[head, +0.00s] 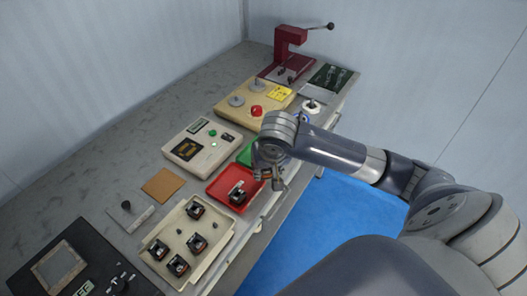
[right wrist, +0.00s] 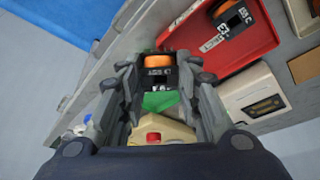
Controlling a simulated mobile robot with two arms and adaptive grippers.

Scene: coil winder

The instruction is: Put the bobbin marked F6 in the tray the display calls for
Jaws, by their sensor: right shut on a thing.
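My right gripper (head: 270,178) is over the front edge of the table, beside the red tray (head: 216,193). In the right wrist view the right gripper (right wrist: 158,80) is shut on a bobbin (right wrist: 160,77) with an orange winding and a black label; the mark looks like F6, partly hidden. One bobbin (head: 238,194) lies in the red tray. A green tray (head: 245,156) is partly hidden behind my right arm; it also shows in the right wrist view (right wrist: 160,102). A beige device with a dark display (head: 187,149) stands left of the trays; its text is too small to read. My left gripper is out of view.
A cream tray (head: 160,232) holds several bobbins. A beige box with a red button (head: 256,111) and a dark red press (head: 285,58) stand toward the back. A brown pad (head: 162,185) and a black panel (head: 70,275) lie at left.

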